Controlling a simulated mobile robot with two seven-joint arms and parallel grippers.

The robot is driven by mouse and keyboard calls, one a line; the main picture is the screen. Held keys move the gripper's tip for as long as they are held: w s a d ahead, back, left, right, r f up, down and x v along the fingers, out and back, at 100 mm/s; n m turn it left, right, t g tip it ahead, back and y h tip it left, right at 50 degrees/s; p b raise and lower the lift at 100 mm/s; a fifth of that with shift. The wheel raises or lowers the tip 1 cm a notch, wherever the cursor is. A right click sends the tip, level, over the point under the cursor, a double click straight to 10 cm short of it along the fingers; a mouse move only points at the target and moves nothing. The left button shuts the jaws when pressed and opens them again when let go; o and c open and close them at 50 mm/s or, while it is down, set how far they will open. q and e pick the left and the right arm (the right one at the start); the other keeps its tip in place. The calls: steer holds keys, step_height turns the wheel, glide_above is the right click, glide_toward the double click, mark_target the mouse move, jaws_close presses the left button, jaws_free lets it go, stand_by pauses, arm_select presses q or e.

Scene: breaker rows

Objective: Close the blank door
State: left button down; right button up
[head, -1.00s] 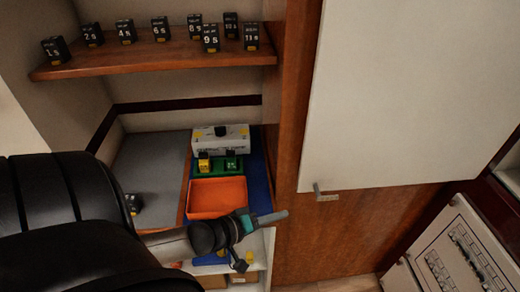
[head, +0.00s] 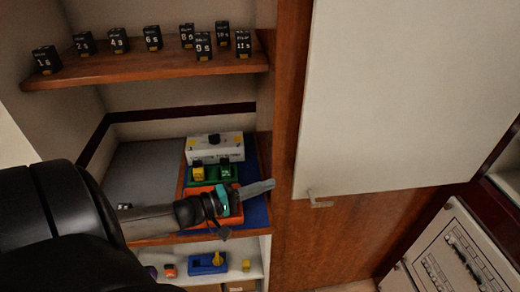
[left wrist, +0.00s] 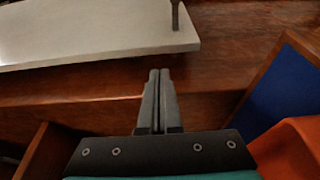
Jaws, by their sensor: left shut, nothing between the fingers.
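The blank door (head: 400,100) is a plain off-white panel on the right in the head view, with a small metal handle (head: 320,202) at its lower left corner. In the left wrist view the door (left wrist: 90,32) shows at the top left, with its handle (left wrist: 176,14) at the top. My left gripper (head: 272,184) is shut and empty, over the wooden upright left of the door and apart from the handle. Its closed fingers (left wrist: 158,80) also show in the left wrist view, pointing toward the wood. My right gripper is not in view.
An orange tray (head: 192,191) and a blue mat (head: 258,213) lie beneath my left arm. A shelf (head: 150,67) with several black numbered blocks is above left. A white shelf (head: 262,270) is below. A breaker panel (head: 440,245) stands at lower right.

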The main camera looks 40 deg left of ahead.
arm_select(q)
steer(key=shift+b+x, duration=0.3)
steer(key=shift+x, duration=3)
steer(key=shift+d, duration=0.1)
